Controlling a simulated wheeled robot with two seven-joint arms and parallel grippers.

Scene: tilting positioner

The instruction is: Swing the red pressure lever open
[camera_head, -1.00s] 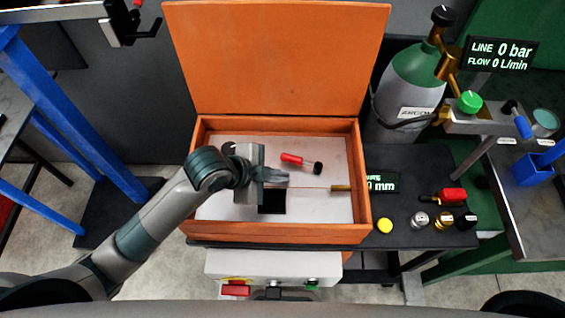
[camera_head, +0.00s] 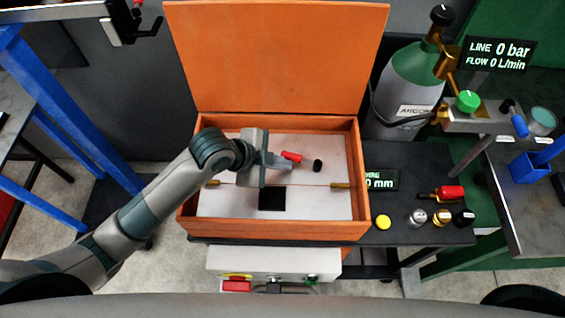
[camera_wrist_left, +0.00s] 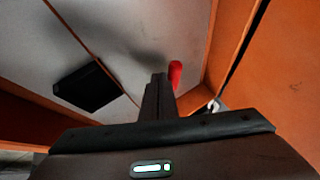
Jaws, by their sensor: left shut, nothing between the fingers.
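The red lever (camera_head: 291,157) lies inside the open orange box, over its pale floor, beside a short black knob (camera_head: 318,165). My left gripper (camera_head: 284,163) is shut and empty. Its fingertips are right at the near side of the red lever; whether they touch it I cannot tell. In the left wrist view the red lever (camera_wrist_left: 176,74) shows just right of the shut fingers (camera_wrist_left: 160,92), partly hidden behind them. My right gripper is not in view.
The orange box's walls (camera_head: 364,190) and raised lid (camera_head: 278,60) enclose the work area. A thin wire crosses the box between brass fittings (camera_head: 341,186), near a dark square opening (camera_head: 272,198). A gas cylinder (camera_head: 413,80) and several knobs stand to the right.

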